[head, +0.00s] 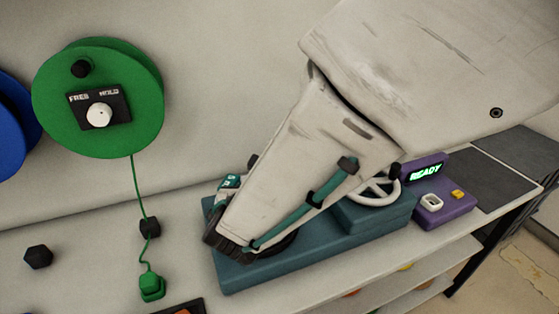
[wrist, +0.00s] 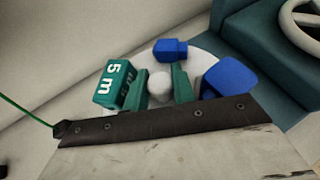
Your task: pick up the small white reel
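In the wrist view the small white reel (wrist: 207,56) is a pale round disc with a white knob (wrist: 160,86) at its middle. Two teal fingers of my gripper (wrist: 160,88) stand on either side of that knob, very close to it. I cannot tell whether they press on it. Two blue blocks, one behind (wrist: 170,50) and one at the right (wrist: 230,77), sit at the disc. In the head view my arm hides the reel and the fingertips.
A teal block marked "5 m" (wrist: 113,82) stands left of the fingers. The teal base (head: 245,277) carries a white handwheel (head: 376,190). A purple box (head: 443,209) reads READY. A green wall reel (head: 143,85) drops a cord to a green plug (head: 152,288).

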